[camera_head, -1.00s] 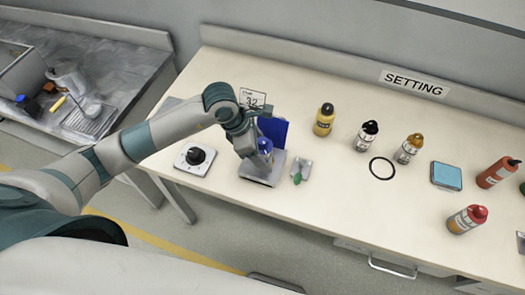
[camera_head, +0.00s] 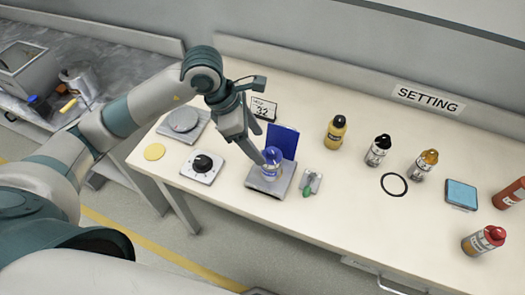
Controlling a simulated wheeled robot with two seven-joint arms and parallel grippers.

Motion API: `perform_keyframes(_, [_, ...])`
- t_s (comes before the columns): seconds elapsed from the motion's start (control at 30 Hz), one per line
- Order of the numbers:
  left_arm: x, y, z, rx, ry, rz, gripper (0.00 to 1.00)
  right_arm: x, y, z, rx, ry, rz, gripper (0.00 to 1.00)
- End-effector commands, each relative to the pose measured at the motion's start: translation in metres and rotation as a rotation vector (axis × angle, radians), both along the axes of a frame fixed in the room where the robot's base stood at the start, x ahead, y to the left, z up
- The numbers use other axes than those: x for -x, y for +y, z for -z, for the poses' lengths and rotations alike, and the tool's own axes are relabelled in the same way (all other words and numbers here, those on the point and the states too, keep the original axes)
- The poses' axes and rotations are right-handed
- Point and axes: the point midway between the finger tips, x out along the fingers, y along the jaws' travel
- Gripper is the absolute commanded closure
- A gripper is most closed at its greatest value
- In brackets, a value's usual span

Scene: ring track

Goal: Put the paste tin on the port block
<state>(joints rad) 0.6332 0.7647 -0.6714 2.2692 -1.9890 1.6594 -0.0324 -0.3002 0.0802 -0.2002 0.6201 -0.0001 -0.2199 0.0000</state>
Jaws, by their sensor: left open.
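A small tin with a blue top and pale side (camera_head: 271,172), which looks like the paste tin, stands upright on a grey block (camera_head: 262,192) backed by an upright blue panel (camera_head: 283,139). I cannot read a name on the block, so I cannot tell whether it is the port block. My left gripper (camera_head: 262,156) is open, pointing down just at the upper left of the tin. Its fingertips overlap the tin's edge in the picture; I cannot tell whether they touch it. My right gripper is not in view.
A black-knobbed plate (camera_head: 202,166), a round grey plate on a base (camera_head: 184,121), a yellow disc (camera_head: 154,152) and a number card (camera_head: 263,108) surround the arm. A small green-tipped item (camera_head: 311,184) lies right of the block. Several bottles and a black ring (camera_head: 394,184) stand further right.

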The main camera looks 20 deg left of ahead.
Motion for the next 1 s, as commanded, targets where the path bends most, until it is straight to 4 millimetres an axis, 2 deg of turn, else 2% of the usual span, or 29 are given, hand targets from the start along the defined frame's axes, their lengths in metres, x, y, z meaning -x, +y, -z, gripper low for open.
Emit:
perform_keyframes(0.2, [0.0025, 0.0043, -0.0115, -0.001, -0.001, 0.001, 0.37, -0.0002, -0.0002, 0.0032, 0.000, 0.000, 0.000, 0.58])
perform_keyframes(1.0, [0.0024, 0.0042, -0.0117, 0.000, 0.000, 0.000, 0.37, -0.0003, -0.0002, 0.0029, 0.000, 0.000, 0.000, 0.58])
